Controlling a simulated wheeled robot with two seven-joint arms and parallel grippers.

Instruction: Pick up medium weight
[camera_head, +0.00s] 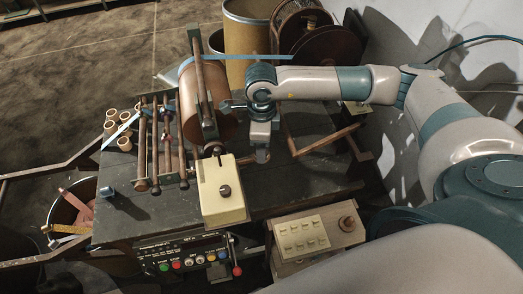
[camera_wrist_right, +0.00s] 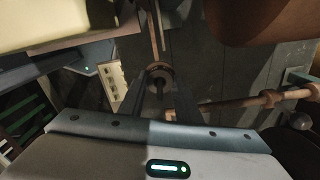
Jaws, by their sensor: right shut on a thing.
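My right gripper (camera_head: 262,156) points down over the dark table, right of the copper drum (camera_head: 187,106) and the beige box (camera_head: 222,188). In the right wrist view a small round brown piece (camera_wrist_right: 160,72) with a dark centre sits between the dark fingers of my right gripper (camera_wrist_right: 160,88). The gripper is shut on it. I cannot tell from its shape whether it is the medium weight. In the head view the fingers and the held piece are too small and dark to make out. My left gripper is not in view.
Several tan rolls (camera_head: 124,143) stand at the table's left beside brown rollers (camera_head: 155,145). A button box (camera_head: 310,235) and a control panel (camera_head: 184,255) are at the front. A brown bar frame (camera_head: 325,142) is close on the right. A barrel (camera_head: 245,45) stands behind.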

